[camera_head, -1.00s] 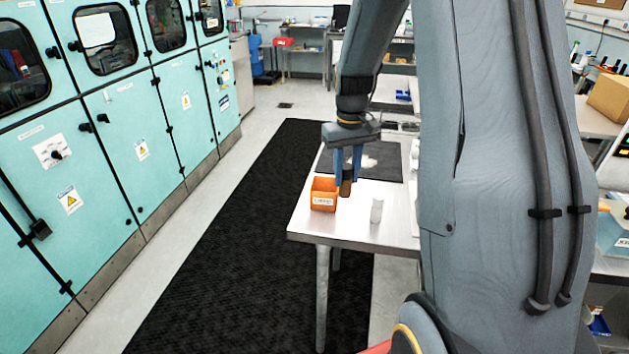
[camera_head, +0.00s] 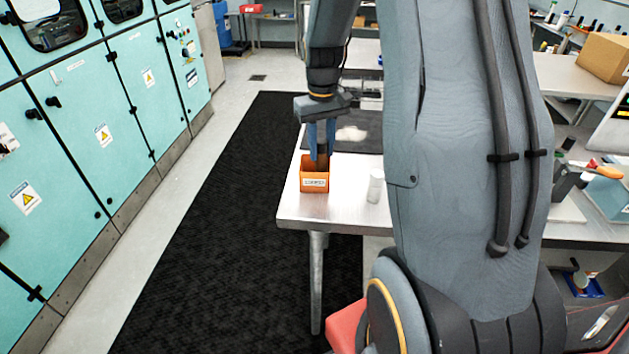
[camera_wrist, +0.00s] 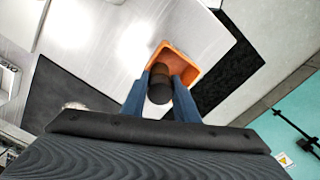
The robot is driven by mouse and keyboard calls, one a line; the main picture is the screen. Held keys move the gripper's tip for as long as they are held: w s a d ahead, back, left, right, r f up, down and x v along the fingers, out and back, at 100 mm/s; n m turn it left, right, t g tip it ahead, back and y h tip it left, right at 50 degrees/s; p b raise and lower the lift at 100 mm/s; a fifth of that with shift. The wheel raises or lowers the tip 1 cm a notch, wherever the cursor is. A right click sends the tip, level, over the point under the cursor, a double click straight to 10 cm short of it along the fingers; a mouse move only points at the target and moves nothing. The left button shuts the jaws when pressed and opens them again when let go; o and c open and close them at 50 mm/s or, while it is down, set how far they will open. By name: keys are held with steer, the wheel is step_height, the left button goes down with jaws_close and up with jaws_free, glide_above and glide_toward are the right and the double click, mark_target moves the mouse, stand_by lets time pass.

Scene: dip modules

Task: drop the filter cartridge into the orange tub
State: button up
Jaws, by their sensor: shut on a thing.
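The orange tub (camera_head: 314,181) stands near the left front corner of the steel table, its label facing me. In the wrist view the orange tub (camera_wrist: 188,62) lies just beyond my fingertips. My gripper (camera_head: 320,148) points down at the tub's opening and is shut on the dark brown filter cartridge (camera_wrist: 159,84). The cartridge is upright between the two blue fingers. In the head view its lower part is hidden by the tub's front wall or the fingers. I cannot tell how deep it sits.
A white cylindrical bottle (camera_head: 375,186) stands on the steel table (camera_head: 335,208), right of the tub. A dark mat (camera_head: 365,143) with a pale item on it lies farther back. The table's left edge is close to the tub.

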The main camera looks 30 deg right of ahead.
steer(key=shift+f, duration=0.55)
steer(key=o, duration=1.2)
steer(key=shift+c, duration=0.2)
steer(key=shift+r+b, duration=1.4)
steer(key=shift+r, duration=2.55)
steer(key=s+a+f+b, duration=0.1)
steer(key=s+a+f, duration=0.4)
steer(key=s+a, duration=0.2)
steer(key=s+a+f+t+b, duration=0.1)
steer(key=s+a+f+b, duration=0.1)
steer(key=s+a+f, duration=0.3)
steer(key=s+a, duration=0.3)
steer(key=shift+f+n, duration=0.2)
steer(key=shift+n, duration=0.2)
